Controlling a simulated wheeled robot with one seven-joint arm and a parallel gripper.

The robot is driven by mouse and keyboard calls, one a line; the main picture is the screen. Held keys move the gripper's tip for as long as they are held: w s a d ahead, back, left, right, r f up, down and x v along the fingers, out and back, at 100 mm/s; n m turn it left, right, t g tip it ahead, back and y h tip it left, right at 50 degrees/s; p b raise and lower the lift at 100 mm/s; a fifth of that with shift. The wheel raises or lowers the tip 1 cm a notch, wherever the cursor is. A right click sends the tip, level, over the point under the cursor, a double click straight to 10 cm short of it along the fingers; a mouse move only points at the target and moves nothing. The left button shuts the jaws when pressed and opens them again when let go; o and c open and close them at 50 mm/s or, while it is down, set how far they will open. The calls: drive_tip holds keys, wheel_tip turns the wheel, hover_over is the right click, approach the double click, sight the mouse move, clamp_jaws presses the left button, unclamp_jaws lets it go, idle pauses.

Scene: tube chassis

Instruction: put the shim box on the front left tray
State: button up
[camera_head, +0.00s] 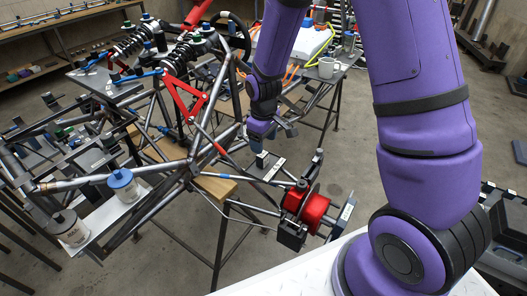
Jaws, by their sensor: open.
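A small dark box with a pale top (262,159), which looks like the shim box, stands on a narrow grey tray (271,174) beside the tube frame. My gripper (272,146) is open just above this box, small in the view and partly hidden by my purple wrist. I cannot tell whether the fingers touch the box or stand around it. A pale tray (104,217) at the left front of the chassis holds two lidded jars. I cannot tell for sure which tray is the front left one.
The tube chassis (150,180) fills the left, with a red triangular bracket (185,101) and a red brake part (307,207). Blue-lidded (122,185) and dark-lidded (68,228) jars stand on the pale tray. A mug (326,67) stands on a bench behind.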

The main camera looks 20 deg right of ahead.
drive_tip(key=shift+r, duration=2.55)
wheel_tip(320, 180, up, 9)
drive_tip(key=m+t, duration=0.1)
drive_tip(key=m, duration=0.1)
hover_over(264, 155)
drive_tip(key=s+d, duration=0.2)
drive_tip(key=s, duration=0.1)
drive_tip(key=s+d+r+m+t, duration=0.2)
drive_tip(key=s+r, duration=0.4)
drive_tip(key=r, duration=0.4)
drive_tip(key=s+d+r+m+t, duration=0.1)
drive_tip(key=s+r, duration=0.3)
drive_tip(key=s, duration=0.3)
drive_tip(key=s+d+r+m+t, duration=0.1)
drive_tip(key=s+r, duration=0.3)
drive_tip(key=s, duration=0.4)
drive_tip(key=shift+s+m, duration=0.2)
drive_tip(key=shift+m, duration=0.2)
drive_tip(key=shift+c, duration=0.3)
